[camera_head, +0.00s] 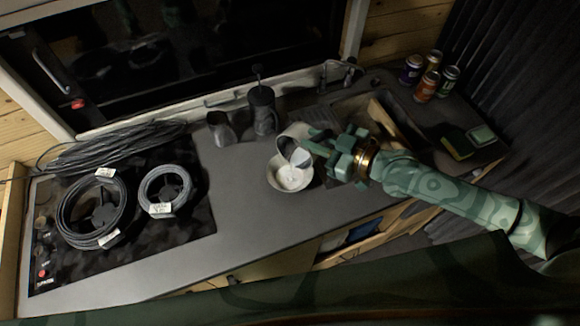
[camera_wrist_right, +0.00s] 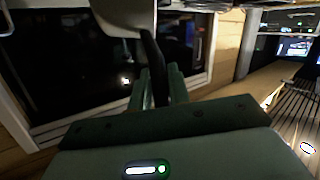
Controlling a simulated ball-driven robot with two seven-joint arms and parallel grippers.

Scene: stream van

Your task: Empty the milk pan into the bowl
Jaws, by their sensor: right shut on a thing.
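The milk pan (camera_head: 292,134) is tilted steeply over the white bowl (camera_head: 273,178), its mouth facing down toward it. White shows at the pan's mouth, and white contents lie in the bowl. I cannot tell how much is left inside the pan. The bowl stands upright on the grey counter. My right gripper (camera_head: 318,147) is shut on the pan's handle and holds the pan above the bowl. In the right wrist view the pale pan (camera_wrist_right: 125,14) is at the top, with its dark handle (camera_wrist_right: 153,62) between the fingers. My left gripper is not in view.
A dark French press (camera_head: 262,110) and a metal jug (camera_head: 220,128) stand behind the bowl. Cable coils (camera_head: 92,208) cover the hob at left. The sink, several cans (camera_head: 427,86) and a sponge (camera_head: 457,146) are at right. Counter left of the bowl is clear.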

